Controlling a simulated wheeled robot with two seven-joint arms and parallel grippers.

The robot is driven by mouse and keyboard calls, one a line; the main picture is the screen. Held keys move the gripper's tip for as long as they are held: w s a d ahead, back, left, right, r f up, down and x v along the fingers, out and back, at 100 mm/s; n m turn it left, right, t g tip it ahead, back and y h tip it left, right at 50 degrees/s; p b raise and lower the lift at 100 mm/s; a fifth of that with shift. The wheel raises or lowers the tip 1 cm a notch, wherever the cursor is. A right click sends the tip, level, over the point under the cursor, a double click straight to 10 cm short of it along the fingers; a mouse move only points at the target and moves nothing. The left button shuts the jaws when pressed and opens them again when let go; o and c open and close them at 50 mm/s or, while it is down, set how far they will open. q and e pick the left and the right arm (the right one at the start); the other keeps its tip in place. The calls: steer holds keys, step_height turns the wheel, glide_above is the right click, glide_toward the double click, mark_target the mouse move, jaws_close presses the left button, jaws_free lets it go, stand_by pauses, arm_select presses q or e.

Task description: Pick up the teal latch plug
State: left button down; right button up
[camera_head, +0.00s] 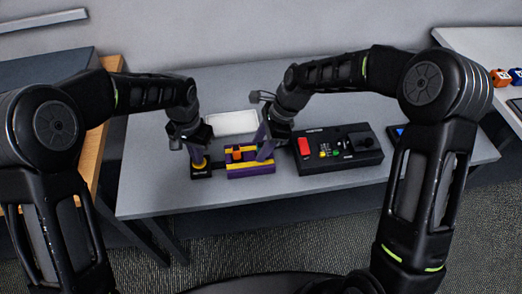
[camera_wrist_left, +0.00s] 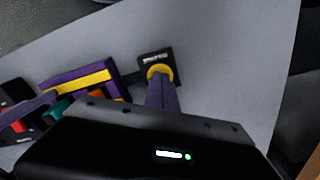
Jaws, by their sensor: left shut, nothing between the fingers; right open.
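A teal piece (camera_wrist_left: 56,108), which looks like the latch plug, shows in the left wrist view beside the purple and yellow holder, partly hidden by my left wrist. I cannot make it out in the head view. The holder (camera_head: 250,172) also carries an orange piece (camera_head: 237,153). My right gripper (camera_head: 264,155) is open, with its purple fingers down at the holder's right part; a finger shows close to the teal piece in the left wrist view. My left gripper (camera_head: 198,162) is shut and empty, pointing down at the yellow ring (camera_wrist_left: 160,72) on a small black block (camera_wrist_left: 157,60).
A black console (camera_head: 338,148) with a red block and several coloured parts stands right of the holder. A white tray (camera_head: 232,123) lies behind. The grey table (camera_head: 150,190) is clear at the front left. Another table with small blocks stands at far right.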

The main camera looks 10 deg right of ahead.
steer(key=shift+c, duration=0.6)
jaws_close()
